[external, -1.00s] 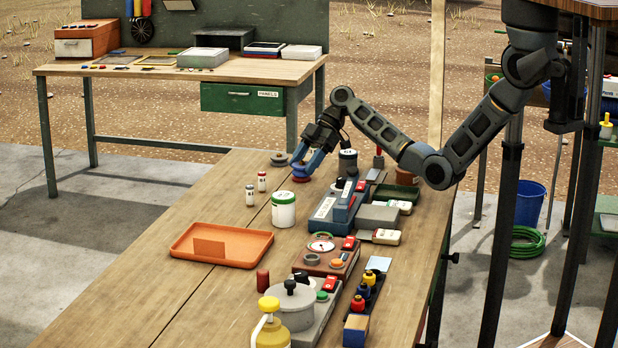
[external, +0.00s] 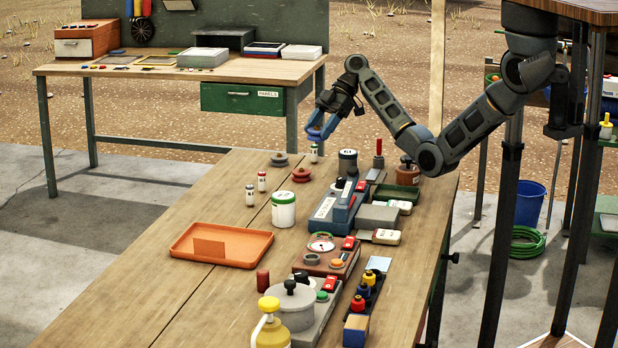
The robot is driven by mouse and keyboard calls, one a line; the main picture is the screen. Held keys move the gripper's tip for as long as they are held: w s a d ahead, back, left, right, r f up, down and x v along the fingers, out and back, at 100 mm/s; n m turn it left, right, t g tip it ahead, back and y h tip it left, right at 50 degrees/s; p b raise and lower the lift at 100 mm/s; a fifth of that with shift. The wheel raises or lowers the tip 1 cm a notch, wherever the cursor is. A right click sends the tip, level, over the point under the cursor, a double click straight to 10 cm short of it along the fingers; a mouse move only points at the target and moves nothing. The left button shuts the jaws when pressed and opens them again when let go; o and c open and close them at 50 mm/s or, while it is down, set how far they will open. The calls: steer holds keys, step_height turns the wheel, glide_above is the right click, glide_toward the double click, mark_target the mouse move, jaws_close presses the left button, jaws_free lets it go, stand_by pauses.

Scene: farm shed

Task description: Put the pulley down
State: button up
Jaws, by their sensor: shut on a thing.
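My gripper (external: 322,123) is raised above the far end of the workbench, its fingers pointing down. It is shut on a blue pulley (external: 314,134), which hangs clear of the bench; the fingers partly hide it. A red pulley (external: 301,174) lies on the bench below and slightly left of the gripper. A grey pulley (external: 279,159) lies farther back and to the left.
A small white bottle (external: 314,153) stands below the held pulley. A black-lidded jar (external: 347,163) is to its right. Two small bottles, a green-and-white jar (external: 283,210) and an orange tray (external: 222,244) are nearer. Bare wood lies left of the pulleys.

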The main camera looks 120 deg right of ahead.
steer(key=shift+r, duration=0.95)
steer(key=w+a+b, duration=0.1)
steer(key=w+a, duration=0.2)
steer(key=w, duration=0.6)
steer(key=w+a+b, duration=0.1)
steer(key=w+a, duration=0.1)
steer(key=w, duration=0.6)
steer(key=b, duration=0.2)
glide_above(219, 238)
steer(key=s+d, duration=0.1)
steer(key=s, duration=0.5)
step_height(219, 238, down, 5)
steer(key=w+a+f, duration=0.4)
steer(key=w, duration=0.1)
steer(key=w+a+f, duration=0.3)
steer(key=shift+w+p, duration=0.15)
steer(key=shift+p, duration=0.25)
steer(key=shift+a+f, duration=0.1)
steer(key=shift+f, duration=1.95)
